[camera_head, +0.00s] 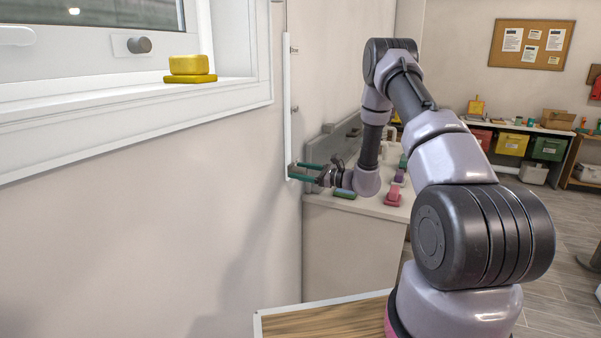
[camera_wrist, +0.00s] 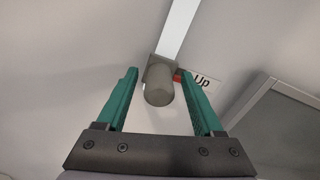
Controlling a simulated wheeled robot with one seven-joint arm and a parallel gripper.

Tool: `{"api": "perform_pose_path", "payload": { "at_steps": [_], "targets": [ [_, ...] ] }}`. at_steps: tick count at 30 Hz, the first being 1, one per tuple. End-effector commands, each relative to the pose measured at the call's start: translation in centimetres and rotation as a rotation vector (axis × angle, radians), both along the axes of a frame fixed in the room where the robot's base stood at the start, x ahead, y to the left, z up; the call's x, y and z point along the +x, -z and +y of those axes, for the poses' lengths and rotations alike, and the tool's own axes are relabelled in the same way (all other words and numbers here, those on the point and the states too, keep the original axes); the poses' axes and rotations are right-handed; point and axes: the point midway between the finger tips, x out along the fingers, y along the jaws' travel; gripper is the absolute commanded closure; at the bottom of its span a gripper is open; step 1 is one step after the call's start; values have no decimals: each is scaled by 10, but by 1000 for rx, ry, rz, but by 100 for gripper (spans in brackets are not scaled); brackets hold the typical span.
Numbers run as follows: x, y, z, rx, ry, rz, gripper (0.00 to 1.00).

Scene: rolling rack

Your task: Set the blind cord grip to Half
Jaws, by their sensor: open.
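The blind cord grip (camera_wrist: 159,92) is a grey, rounded knob at the end of a pale vertical rail (camera_head: 287,100). In the wrist view the rail (camera_wrist: 178,28) runs upward from it. A label reading "Up" (camera_wrist: 202,81) with a red mark sits just right of the grip. No Half label is readable. My gripper (camera_head: 291,171) is at the rail's lower end by the wall. Its green fingers are open in the wrist view (camera_wrist: 157,75), one on each side of the grip, with a visible gap on both sides. The grip is hard to make out in the head view.
A window sill with a yellow block (camera_head: 189,68) is at upper left. A counter (camera_head: 350,215) with small coloured items stands beside and below my gripper. A wooden surface (camera_head: 325,320) is at the bottom. The wall left of the rail is clear.

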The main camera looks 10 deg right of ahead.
Motion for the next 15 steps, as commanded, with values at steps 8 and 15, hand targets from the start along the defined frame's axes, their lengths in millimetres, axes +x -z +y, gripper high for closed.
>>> {"api": "perform_pose_path", "payload": {
  "at_steps": [8, 15],
  "targets": [
    [1, 0, 1, 0, 0, 0, 31],
    [1, 0, 1, 0, 0, 0, 100]
  ]
}}
